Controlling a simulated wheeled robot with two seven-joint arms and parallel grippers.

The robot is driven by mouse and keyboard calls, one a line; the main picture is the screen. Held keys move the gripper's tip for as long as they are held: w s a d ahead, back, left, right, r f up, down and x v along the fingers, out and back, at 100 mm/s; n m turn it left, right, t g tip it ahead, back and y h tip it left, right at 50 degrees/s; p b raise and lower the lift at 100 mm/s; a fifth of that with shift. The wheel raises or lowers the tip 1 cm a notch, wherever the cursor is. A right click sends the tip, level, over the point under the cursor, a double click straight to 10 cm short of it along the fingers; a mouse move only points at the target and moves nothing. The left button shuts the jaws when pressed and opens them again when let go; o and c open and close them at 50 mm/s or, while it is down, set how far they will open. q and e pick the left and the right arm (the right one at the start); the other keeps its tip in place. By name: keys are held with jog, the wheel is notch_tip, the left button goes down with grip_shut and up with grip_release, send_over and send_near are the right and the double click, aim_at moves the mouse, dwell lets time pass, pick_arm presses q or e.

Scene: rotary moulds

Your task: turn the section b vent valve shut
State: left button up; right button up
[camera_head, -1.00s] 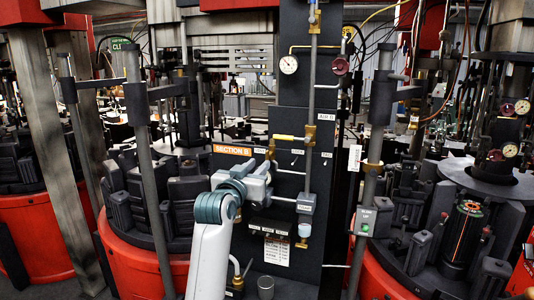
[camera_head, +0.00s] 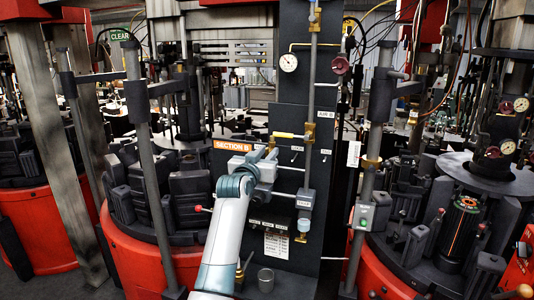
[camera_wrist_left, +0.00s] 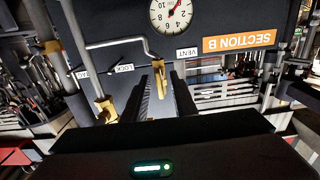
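The black Section B panel (camera_head: 325,160) carries an orange SECTION B sign (camera_head: 232,146). My left gripper (camera_head: 270,152) is at the panel, just right of and below the sign, and hides part of it. In the left wrist view, upside down, its two fingers (camera_wrist_left: 167,75) point at the panel, apart with a narrow gap. The VENT label (camera_wrist_left: 187,53) is just beside the fingertips. A yellow lever (camera_head: 288,136) is above the gripper. My right gripper is out of view.
A dial gauge (camera_wrist_left: 170,14) and a LOCK label (camera_wrist_left: 122,69) are near the fingers. A vertical pipe (camera_head: 311,80) runs down the panel. Grey posts (camera_head: 147,160) and red-based mould machines (camera_head: 150,262) stand on both sides.

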pick_arm(q)
jog(key=shift+c, duration=0.3)
grip_shut()
jog(key=shift+m, duration=0.4)
jog(key=m, duration=0.2)
jog(key=shift+m+b, duration=0.3)
jog(key=shift+b, duration=0.1)
jog(key=m, duration=0.4)
jog(key=shift+d+m, duration=0.1)
jog(key=shift+m, duration=0.2)
jog(key=m+p, duration=0.1)
jog(key=m, duration=0.4)
jog(key=m+p, duration=0.1)
jog(key=m, duration=0.2)
jog(key=shift+f, duration=0.1)
jog(key=shift+s+d+f+m+p, duration=0.1)
jog(key=shift+m+p, duration=0.2)
jog(key=shift+m, duration=0.4)
jog(key=shift+f+m+p, duration=0.1)
jog(key=shift+m+p, duration=0.15)
jog(key=shift+m, duration=0.45)
